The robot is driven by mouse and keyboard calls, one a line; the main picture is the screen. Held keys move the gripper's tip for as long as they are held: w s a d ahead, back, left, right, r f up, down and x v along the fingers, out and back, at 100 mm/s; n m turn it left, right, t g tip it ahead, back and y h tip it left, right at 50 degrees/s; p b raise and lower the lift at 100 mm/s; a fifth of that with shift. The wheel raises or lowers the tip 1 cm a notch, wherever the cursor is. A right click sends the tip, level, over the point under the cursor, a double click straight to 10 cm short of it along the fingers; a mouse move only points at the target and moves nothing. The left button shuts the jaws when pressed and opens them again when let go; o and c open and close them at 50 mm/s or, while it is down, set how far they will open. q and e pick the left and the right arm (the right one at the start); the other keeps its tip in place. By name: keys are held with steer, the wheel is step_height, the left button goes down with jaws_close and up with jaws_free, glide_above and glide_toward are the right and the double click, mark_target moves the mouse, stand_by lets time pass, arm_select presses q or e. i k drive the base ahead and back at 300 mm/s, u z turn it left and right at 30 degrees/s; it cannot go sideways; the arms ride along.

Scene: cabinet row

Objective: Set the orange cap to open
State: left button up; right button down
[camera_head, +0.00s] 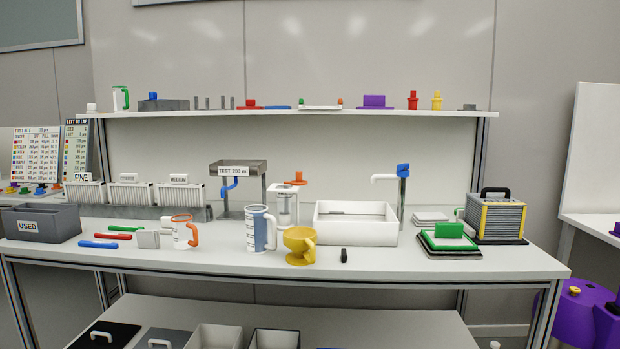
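An orange cap-like piece (299,179) with a short stem sits at the top of a clear and white vessel (286,207) on the bench, left of the white basin. It seems to stick out to the right, but its setting is too small to read. A smaller orange-yellow knob (574,290) shows on top of a purple rounded body (583,312) at the lower right edge. Neither of my grippers is in view.
The bench (400,262) holds a yellow funnel cup (300,243), a measuring jug (260,230), an orange-handled mug (181,232), the white basin (355,235) with a blue-handled tap (403,171), and a black-yellow box (495,218). The front strip of the bench is mostly clear.

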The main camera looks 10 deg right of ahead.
mark_target(298, 181)
steer(key=i, duration=0.9)
